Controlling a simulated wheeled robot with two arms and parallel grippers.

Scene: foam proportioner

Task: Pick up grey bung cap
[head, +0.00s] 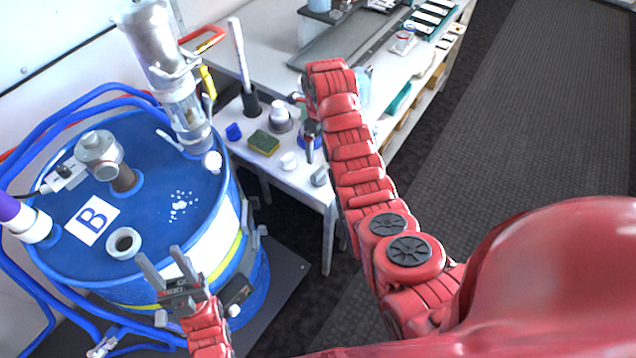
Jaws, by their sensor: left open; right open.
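A small grey piece that looks like the grey bung cap (320,176) lies at the front edge of the white table, just below my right gripper. My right gripper (309,153) is open and points down over the table's front right part. It appears apart from the cap. A white cap (288,161) and a blue cap (233,132) stand further left on the table. My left gripper (160,257) is open and empty in front of the blue drum (75,215), near the pale ring of an open bung hole (124,243).
Blue hoses (75,108) run behind the drum. The dark floor (540,110) at right is clear.

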